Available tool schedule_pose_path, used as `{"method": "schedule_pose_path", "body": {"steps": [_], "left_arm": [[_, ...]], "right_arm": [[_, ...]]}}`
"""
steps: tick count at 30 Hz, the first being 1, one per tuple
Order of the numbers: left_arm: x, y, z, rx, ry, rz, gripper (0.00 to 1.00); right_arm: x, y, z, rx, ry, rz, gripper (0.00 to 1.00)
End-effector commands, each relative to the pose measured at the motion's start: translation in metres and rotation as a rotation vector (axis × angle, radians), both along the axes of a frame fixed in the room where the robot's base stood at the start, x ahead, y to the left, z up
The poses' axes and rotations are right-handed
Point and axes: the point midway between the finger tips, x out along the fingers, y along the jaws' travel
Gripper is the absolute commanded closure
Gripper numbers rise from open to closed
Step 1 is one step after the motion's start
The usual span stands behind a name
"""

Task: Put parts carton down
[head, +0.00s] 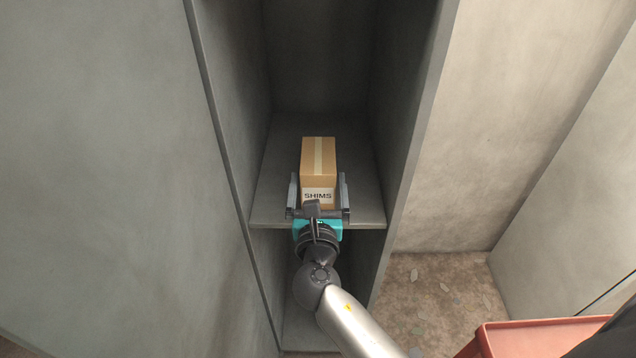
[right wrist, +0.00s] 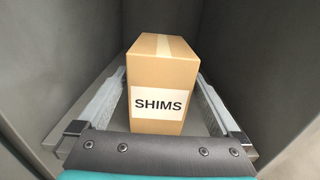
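A brown parts carton (head: 319,163) with a pale tape strip and a white "SHIMS" label stands upright on a grey shelf board (head: 358,205) inside a tall, narrow cabinet. My right gripper (head: 318,177) reaches in from the front, with one finger on each side of the carton. In the right wrist view, the carton (right wrist: 162,82) sits between the two grey fingers, and a gap shows on both sides. The fingers are open and apart from it. The carton's underside and back are hidden. My left gripper is not in view.
Grey cabinet walls (head: 228,110) close in on the left and right of the shelf. A lower compartment (head: 300,338) lies under the board. Bare shelf shows behind and beside the carton. A red tray or bin (head: 530,336) stands at the lower right.

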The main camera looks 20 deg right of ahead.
Motion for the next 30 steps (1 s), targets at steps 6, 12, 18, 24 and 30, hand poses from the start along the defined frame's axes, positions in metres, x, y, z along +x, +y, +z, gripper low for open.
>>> {"method": "schedule_pose_path", "body": {"steps": [6,12,18,24,30], "left_arm": [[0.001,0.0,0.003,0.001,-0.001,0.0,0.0],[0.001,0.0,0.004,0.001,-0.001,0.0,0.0],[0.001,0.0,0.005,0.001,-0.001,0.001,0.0],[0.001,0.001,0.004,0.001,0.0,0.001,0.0],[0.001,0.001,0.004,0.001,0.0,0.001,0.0]], "right_arm": [[0.0,0.0,0.004,0.0,-0.001,0.0,0.0],[-0.025,0.012,0.002,0.001,0.004,0.002,0.0],[-0.062,0.03,0.002,0.002,0.005,0.001,0.0],[-0.092,0.044,0.002,0.001,0.003,0.0,0.0],[-0.106,0.051,0.003,0.002,-0.001,0.0,0.0]]}}
